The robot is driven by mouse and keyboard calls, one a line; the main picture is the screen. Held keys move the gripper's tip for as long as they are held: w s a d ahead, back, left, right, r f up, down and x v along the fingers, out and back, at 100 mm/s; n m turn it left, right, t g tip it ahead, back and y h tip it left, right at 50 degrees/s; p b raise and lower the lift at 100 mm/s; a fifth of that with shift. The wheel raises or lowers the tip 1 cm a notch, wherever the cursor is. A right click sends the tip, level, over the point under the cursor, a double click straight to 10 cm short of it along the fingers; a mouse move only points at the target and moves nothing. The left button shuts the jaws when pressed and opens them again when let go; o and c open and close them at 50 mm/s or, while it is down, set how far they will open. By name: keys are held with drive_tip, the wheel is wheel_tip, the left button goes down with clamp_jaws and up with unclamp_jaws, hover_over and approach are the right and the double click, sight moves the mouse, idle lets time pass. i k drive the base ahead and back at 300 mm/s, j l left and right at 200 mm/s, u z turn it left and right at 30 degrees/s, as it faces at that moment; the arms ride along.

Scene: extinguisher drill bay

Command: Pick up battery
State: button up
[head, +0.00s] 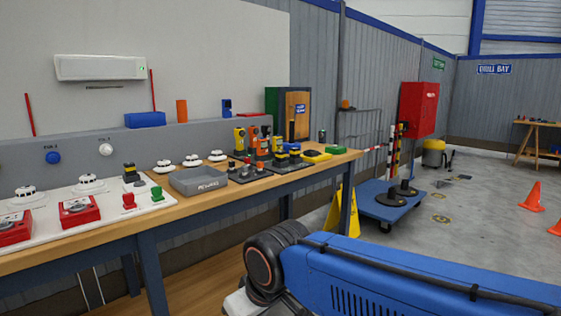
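I cannot make out for sure which thing is the battery. Small black blocks with yellow bands (282,159) stand among other devices toward the far end of the workbench (215,198). A similar black and yellow block (130,173) stands nearer, on the white board at the left. A small dark upright cylinder (322,136) stands at the bench's far end. My blue arm crosses the lower right of the head view, in front of the bench. My gripper is not in view.
A grey tray (198,183) sits mid-bench. Red boxes (79,211) and white detectors (91,184) are at the left. A yellow floor sign (341,208) and blue trolley (379,208) stand beyond the bench. Orange cones (533,197) are at the right, with open floor between.

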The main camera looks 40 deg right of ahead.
sight(279, 155)
drive_tip(key=z, duration=1.35)
